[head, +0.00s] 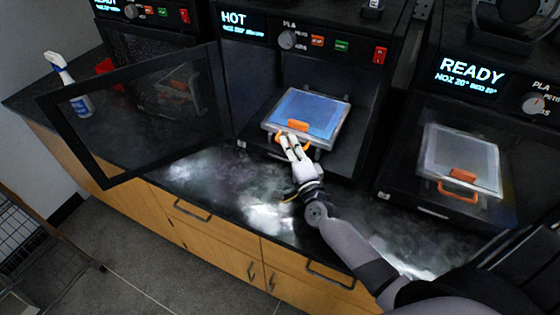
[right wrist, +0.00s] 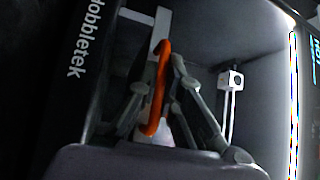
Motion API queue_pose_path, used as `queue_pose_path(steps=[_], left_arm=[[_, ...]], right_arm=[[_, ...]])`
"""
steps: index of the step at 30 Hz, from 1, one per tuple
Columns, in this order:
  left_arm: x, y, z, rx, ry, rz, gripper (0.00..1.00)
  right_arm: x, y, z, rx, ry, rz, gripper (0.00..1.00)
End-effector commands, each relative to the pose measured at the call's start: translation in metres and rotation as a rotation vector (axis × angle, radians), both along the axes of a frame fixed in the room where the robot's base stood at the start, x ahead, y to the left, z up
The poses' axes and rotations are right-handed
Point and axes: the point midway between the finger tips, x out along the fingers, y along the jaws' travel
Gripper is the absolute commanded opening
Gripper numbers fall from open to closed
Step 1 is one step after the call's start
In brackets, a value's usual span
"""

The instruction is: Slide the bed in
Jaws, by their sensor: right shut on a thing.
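The print bed (head: 312,112) is a blue-topped plate with a pale frame and an orange block at its front. It sits in the open chamber of the middle printer (head: 366,60), whose display reads HOT. My right gripper (head: 291,143) is at the bed's front edge, shut on the orange handle (head: 306,147). In the right wrist view the orange handle (right wrist: 161,80) runs between the fingers. The bed's far edge is inside the chamber; how it meets its supports cannot be told. My left gripper is not in view.
The middle printer's dark glass door (head: 128,166) stands open to the left. The right printer (head: 440,40) reads READY and holds a grey bed (head: 462,153). A spray bottle (head: 76,95) stands at the left behind the door. The dark counter (head: 215,185) in front is bare.

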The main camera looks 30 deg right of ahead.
Motion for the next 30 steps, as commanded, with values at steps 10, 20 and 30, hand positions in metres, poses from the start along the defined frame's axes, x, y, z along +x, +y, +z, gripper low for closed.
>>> queue_pose_path(steps=[10, 20, 30], left_arm=[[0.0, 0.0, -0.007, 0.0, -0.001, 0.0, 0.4], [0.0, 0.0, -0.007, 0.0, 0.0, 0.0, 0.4], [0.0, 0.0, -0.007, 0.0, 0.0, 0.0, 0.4]], right_arm=[[0.014, -0.02, -0.001, -0.004, 0.002, -0.002, 0.0], [0.015, -0.021, 0.0, -0.006, 0.0, -0.004, 0.0], [0.015, -0.02, 0.0, -0.003, 0.0, -0.002, 0.28]])
